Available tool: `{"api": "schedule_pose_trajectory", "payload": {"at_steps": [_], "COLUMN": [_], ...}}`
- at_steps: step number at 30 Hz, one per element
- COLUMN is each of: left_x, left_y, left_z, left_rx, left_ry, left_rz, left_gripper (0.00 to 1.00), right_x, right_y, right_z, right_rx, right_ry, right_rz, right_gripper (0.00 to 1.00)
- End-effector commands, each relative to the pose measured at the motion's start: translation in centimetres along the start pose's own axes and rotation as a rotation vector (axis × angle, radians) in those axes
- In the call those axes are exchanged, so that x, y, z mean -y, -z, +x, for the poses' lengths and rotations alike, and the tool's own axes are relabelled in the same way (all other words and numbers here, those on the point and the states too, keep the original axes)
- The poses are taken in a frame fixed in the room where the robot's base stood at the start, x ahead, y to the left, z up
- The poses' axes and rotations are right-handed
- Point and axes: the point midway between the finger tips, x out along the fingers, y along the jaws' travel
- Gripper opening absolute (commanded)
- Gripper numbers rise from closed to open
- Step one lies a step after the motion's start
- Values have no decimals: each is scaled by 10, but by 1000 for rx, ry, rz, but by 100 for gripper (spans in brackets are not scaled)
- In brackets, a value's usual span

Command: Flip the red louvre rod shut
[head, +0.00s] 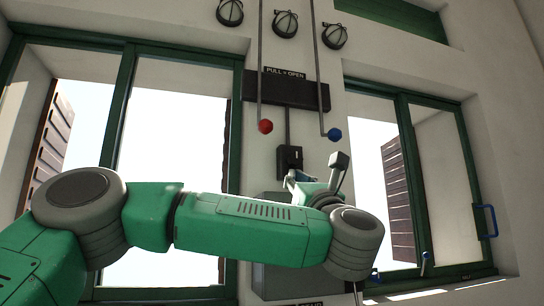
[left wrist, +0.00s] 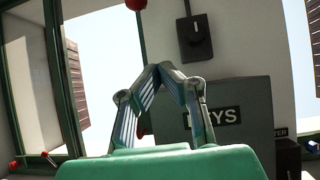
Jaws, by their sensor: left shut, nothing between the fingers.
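The red louvre rod is a thin grey rod with a red ball (head: 265,127) at its lower end, hanging before the wall under the "PULL = OPEN" sign. The red ball also shows at the top edge of the left wrist view (left wrist: 136,4). A similar rod with a blue ball (head: 334,134) hangs to its right. My left gripper (head: 291,177) is partly hidden behind my own arm in the head view, below and right of the red ball. In the left wrist view its fingertips (left wrist: 160,70) meet, shut and empty, apart from the ball. My right gripper is in neither view.
A dark switch box (head: 290,158) is on the wall close to my gripper. A grey "KEYS" cabinet (left wrist: 212,120) lies below it. Green-framed windows stand on both sides, with brown louvred shutters (head: 53,140) outside. A blue handle (head: 487,220) sits on the right window.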

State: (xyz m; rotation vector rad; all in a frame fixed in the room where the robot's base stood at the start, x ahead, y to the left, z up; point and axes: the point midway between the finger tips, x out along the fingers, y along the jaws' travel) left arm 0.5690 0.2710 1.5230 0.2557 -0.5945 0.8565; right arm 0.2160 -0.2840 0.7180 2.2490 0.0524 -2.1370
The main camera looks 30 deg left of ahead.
Motion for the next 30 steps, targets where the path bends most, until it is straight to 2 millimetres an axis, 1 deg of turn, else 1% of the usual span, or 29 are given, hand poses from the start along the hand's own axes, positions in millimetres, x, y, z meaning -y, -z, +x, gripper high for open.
{"api": "schedule_pose_trajectory", "payload": {"at_steps": [1, 4, 14, 17, 20, 23, 30], "left_x": [-8, -15, -15, -15, -17, -18, -21], "left_y": [-6, -12, -14, -14, -14, -14, -15], "left_z": [6, 10, 10, 15, 29, 48, 101], "left_rx": [-3, -7, -5, -5, -6, -7, -6], "left_ry": [-27, -53, -53, -53, -57, -57, -57], "left_rz": [-33, -67, -70, -69, -69, -68, -67], "left_gripper": [0, 0, 0, 0, 0, 0, 0], "right_x": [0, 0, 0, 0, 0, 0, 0], "right_y": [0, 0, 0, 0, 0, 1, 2], "right_z": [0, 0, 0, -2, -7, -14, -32], "right_rx": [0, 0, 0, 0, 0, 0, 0], "right_ry": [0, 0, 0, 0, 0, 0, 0], "right_rz": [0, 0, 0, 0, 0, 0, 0], "right_gripper": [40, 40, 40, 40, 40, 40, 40]}}
